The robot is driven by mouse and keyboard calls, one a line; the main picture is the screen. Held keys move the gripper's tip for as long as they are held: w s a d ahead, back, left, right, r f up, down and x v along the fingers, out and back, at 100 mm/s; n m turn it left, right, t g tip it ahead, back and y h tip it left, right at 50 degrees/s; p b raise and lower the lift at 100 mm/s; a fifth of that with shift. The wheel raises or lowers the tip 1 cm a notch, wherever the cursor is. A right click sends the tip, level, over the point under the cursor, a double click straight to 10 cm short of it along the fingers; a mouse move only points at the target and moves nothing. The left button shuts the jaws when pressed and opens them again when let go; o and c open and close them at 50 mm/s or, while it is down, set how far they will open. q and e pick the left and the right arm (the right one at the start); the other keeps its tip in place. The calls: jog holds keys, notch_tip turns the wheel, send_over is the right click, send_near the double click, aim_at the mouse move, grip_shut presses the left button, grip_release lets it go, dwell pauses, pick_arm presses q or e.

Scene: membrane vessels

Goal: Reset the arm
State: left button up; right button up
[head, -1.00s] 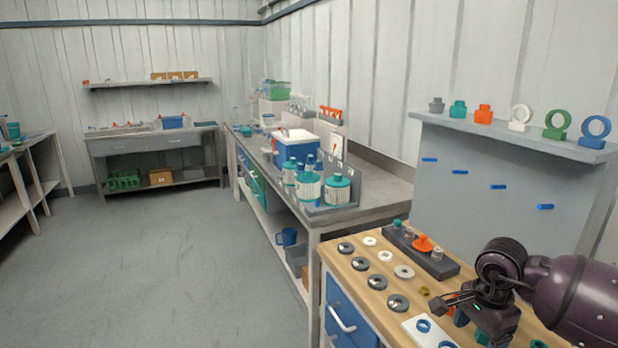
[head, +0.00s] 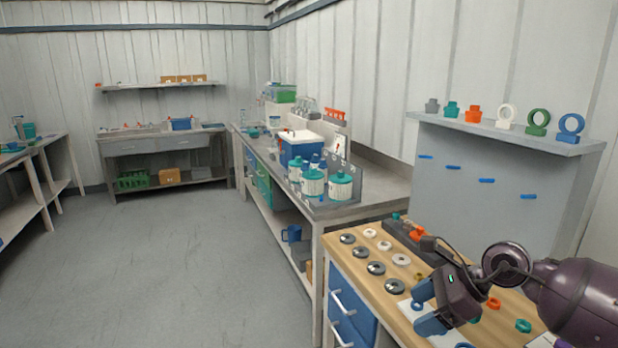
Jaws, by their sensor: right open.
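My right gripper (head: 424,314) is at the lower right in the head view, at the end of my dark purple right arm, over the wooden-topped bench (head: 336,253). Its blue fingers are apart and point to the lower left, above a white plate (head: 412,309). Nothing shows between them. My left gripper and arm are not in view.
Grey discs (head: 376,268) and white rings (head: 401,260) lie on the bench top beside the arm. A dark block (head: 403,234) with orange and teal parts is behind. A shelf panel (head: 490,170) with coloured rings stands beyond. The floor (head: 170,260) on the left is clear.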

jog(key=w+a+r+m+t+y, duration=0.2)
jog(key=a+r+m+t+y, duration=0.6)
jog(key=m, duration=0.7)
jog(key=s+d+f+m+t+h, duration=0.25)
jog(key=d+f+m+h, duration=0.5)
jog(key=m, duration=0.65)
jog(key=s+d+f+m+t+h, duration=0.2)
jog(key=d+f+m+t+h, duration=0.25)
jog(key=f+m, duration=0.75)
jog(key=s+d+f+m+g+h, duration=0.1)
jog(key=s+f+m+g+h, duration=0.1)
jog(key=s+f, duration=0.5)
jog(key=s+d+f+m+g+h, duration=0.1)
jog(key=s+f+m+g+h, duration=0.1)
jog(key=s+f+m, duration=0.5)
jog(key=s+f+g, duration=0.1)
jog(key=s, duration=0.5)
jog(key=shift+s+d+f+g, duration=0.25)
jog(key=shift+s+d+g, duration=0.05)
jog(key=shift+g, duration=0.1)
